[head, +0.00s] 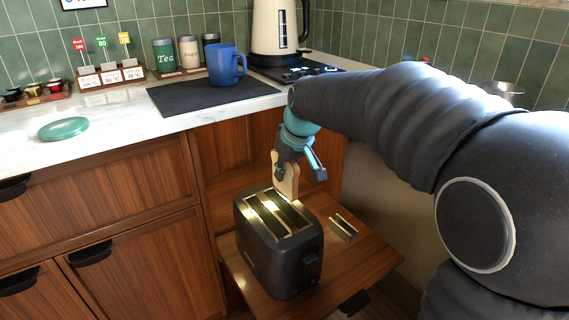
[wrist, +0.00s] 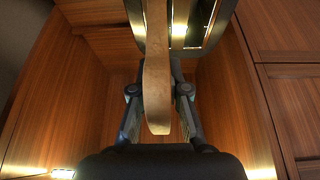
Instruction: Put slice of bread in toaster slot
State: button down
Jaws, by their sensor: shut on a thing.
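A slice of bread (head: 288,180) is held upright in my gripper (head: 298,164), just behind and above the toaster in the head view. The gripper is shut on the slice, which hangs below the fingers. In the wrist view the slice (wrist: 158,85) is seen edge-on between the fingers of my gripper (wrist: 158,95). The black toaster (head: 277,260) stands on a low wooden surface, with two long slots on top. The toaster's top (wrist: 195,22) also shows at the upper edge of the wrist view. I cannot tell whether the slice's lower edge touches the toaster.
The toaster stands on a wooden pull-out shelf (head: 365,255) below the counter. On the white counter are a green dish (head: 63,128), a blue mug (head: 223,65) on a dark mat (head: 180,98), several canisters and a cream kettle (head: 272,25). Cabinet fronts (head: 130,250) border the left side.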

aim_at(296, 172)
jog(key=shift+f, duration=2.45)
jog(key=shift+f+b, duration=1.75)
jog(key=shift+f, duration=0.2)
jog(key=shift+s+f+b, duration=0.2)
jog(key=shift+f+b, duration=0.1)
jog(key=shift+f, duration=0.3)
jog(key=c, duration=1.1)
grip_release()
jog(key=shift+f, duration=0.15)
jog(key=shift+a+r, duration=0.1)
jog(key=shift+r, duration=0.2)
jog(key=shift+r, duration=0.2)
jog(key=v, duration=1.1)
jog(key=shift+r, duration=0.35)
